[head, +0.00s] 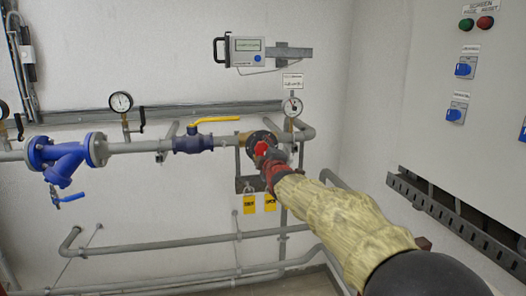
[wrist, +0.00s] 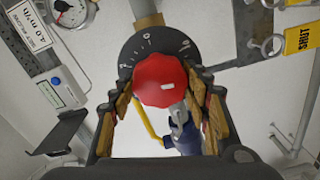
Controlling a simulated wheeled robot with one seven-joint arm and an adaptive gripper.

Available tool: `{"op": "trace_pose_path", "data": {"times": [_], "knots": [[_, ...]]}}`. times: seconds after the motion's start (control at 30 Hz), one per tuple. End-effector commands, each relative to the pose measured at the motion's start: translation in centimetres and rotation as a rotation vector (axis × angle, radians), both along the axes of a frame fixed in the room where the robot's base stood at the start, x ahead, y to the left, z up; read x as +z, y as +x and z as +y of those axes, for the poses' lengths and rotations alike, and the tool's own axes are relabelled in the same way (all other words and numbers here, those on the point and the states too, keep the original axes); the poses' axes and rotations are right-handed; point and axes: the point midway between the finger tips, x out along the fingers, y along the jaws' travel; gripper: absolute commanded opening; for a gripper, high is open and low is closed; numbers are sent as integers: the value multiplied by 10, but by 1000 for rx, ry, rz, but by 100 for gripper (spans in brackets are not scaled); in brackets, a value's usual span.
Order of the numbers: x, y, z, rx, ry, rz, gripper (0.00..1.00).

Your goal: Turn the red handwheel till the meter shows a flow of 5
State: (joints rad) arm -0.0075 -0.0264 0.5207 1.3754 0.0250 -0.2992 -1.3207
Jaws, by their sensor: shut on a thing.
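The red handwheel (head: 262,148) sits on a pipe valve in the middle of the head view, partly hidden by my gripper (head: 272,168). In the wrist view the round red handwheel (wrist: 160,80) has a small pale mark on its face and a black dial with white marks (wrist: 147,42) behind it. My gripper's fingers (wrist: 161,98) stand on both sides of the handwheel and are shut on it. The meter (head: 247,50), a grey box with a greenish display and a blue knob, hangs on the wall above; its reading is too small to make out.
A blue valve with a yellow lever (head: 195,140) is left of the handwheel. A round gauge (head: 293,107) stands just above right. Yellow tags (head: 250,204) hang below. Pipes run under my arm, and a control cabinet (head: 460,110) is at the right.

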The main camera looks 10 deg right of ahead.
Motion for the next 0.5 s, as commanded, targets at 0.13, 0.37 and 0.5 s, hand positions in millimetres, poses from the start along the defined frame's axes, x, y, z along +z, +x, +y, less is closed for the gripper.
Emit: {"op": "trace_pose_path", "data": {"times": [0.13,0.37,0.5], "knots": [[-3,0,0,-1,1,5,55],[-2,0,0,0,1,2,66],[-1,0,0,-1,1,1,66]]}}
